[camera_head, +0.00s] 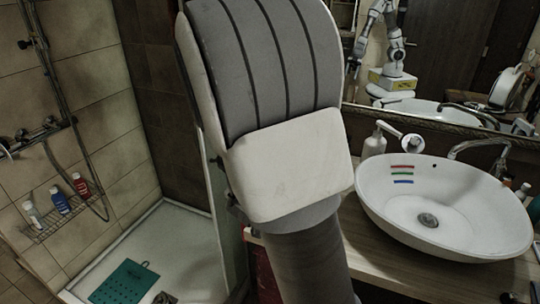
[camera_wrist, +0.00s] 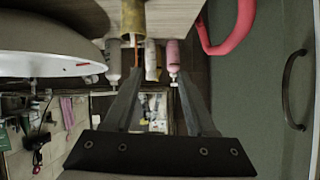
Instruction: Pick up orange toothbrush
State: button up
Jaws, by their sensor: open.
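In the wrist view, which looks upside down, a thin orange stick, seemingly the orange toothbrush (camera_wrist: 137,42), shows at the mouth of a tan cup (camera_wrist: 133,15) by the wooden counter. It is small, and its head is not clear. My gripper (camera_wrist: 161,73) is open and empty, its two dark fingers pointing toward the bottles and the cup. The toothbrush is ahead of the left fingertip, apart from it as far as I can tell. In the head view my arm blocks the middle, and neither gripper nor toothbrush shows.
The white basin (camera_head: 375,205) stands on the wooden counter (camera_head: 385,268), with a soap dispenser (camera_head: 374,145) behind it. In the wrist view a pink bottle (camera_wrist: 173,54) is near the right finger, and a red curved object (camera_wrist: 232,40) lies further right. A mirror backs the counter.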

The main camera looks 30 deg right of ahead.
jog(key=s+d+r+m+g+h+p, duration=0.1)
jog(key=s+d+r+h+p, duration=0.1)
jog(key=d+r+h, duration=0.15)
jog(key=shift+y, duration=0.35)
jog(key=b+x, duration=0.1)
jog(key=x, duration=1)
jog(key=shift+w+d+f, duration=0.1)
jog(key=shift+f, duration=0.2)
jog(key=x, duration=0.6)
jog(key=shift+w+f, duration=0.15)
grip_shut()
